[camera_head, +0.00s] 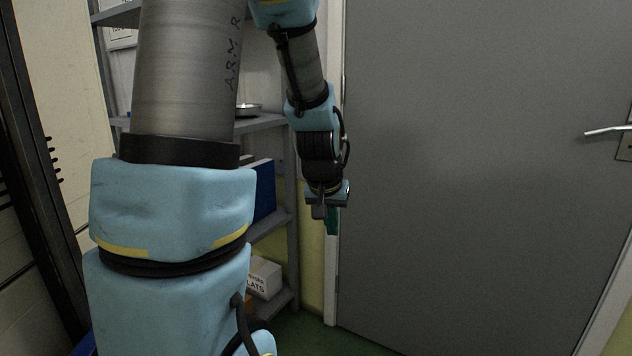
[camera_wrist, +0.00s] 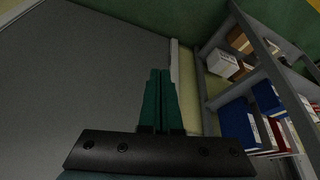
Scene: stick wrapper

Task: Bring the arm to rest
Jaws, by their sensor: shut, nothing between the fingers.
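My gripper (camera_head: 331,222) hangs at the end of my arm, pointing down, in front of the left edge of the grey door in the head view. In the wrist view my gripper (camera_wrist: 160,75) shows two green fingers lying side by side, shut and empty. The fingertips touch nothing that I can see. My arm is bent, with its large near links filling the left of the head view.
A grey door (camera_head: 480,190) with a metal handle (camera_head: 607,130) fills the right. A grey shelf unit (camera_head: 292,262) stands behind my arm, holding a blue binder (camera_head: 264,190) and a white box (camera_head: 264,278). Green floor (camera_head: 318,338) shows below.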

